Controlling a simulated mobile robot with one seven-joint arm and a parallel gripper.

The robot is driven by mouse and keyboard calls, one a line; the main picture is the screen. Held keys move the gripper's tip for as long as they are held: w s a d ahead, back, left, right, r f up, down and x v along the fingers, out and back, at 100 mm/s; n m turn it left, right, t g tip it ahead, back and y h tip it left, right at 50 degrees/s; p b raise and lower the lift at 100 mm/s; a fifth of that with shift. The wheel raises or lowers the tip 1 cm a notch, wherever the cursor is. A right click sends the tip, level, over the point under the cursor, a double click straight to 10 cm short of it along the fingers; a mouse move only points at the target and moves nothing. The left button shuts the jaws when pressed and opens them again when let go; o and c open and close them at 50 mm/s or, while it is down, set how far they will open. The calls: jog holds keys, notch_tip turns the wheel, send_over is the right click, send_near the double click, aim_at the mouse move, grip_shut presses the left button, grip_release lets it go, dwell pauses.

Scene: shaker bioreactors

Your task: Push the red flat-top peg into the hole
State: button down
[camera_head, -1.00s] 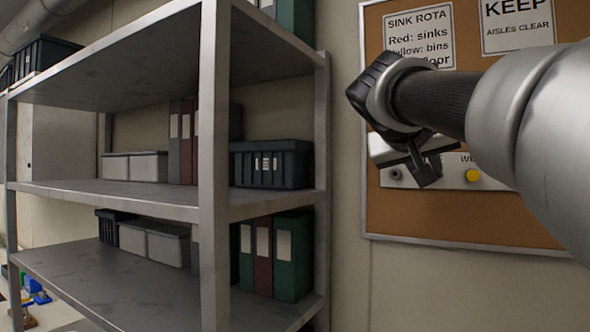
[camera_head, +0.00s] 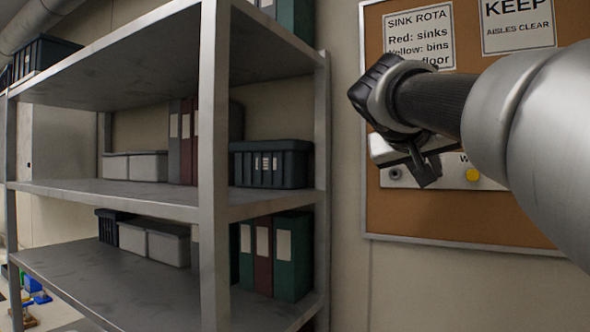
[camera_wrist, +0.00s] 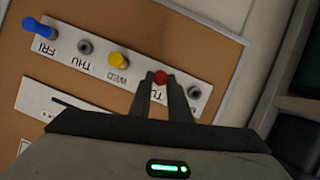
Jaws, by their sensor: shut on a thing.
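The red peg (camera_wrist: 160,77) shows in the wrist view between my fingertips, over the "TU" label of a white day strip (camera_wrist: 51,62). My gripper (camera_wrist: 161,80) is shut on it. Its round red end is visible; the fingers hide its sides and the hole there, so I cannot tell how deep it sits. In the head view my gripper (camera_head: 424,178) is close to the strip (camera_head: 447,178), and the red peg is hidden. Empty grey-ringed holes show at THU (camera_wrist: 85,46) and at the strip's right end (camera_wrist: 195,92).
A yellow peg (camera_wrist: 118,60) stands at WED, beside my fingers, and a blue peg (camera_wrist: 38,28) at FRI. The strip is on a cork board (camera_head: 440,218) on the wall. A metal shelf (camera_head: 214,170) with binders and boxes stands left of the arm.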

jog(key=shift+w+d, duration=0.25)
jog(key=shift+w, duration=0.1)
dwell(0.3)
jog(key=c, duration=1.6)
grip_release()
jog(key=shift+o, duration=0.2)
jog(key=shift+r, duration=0.1)
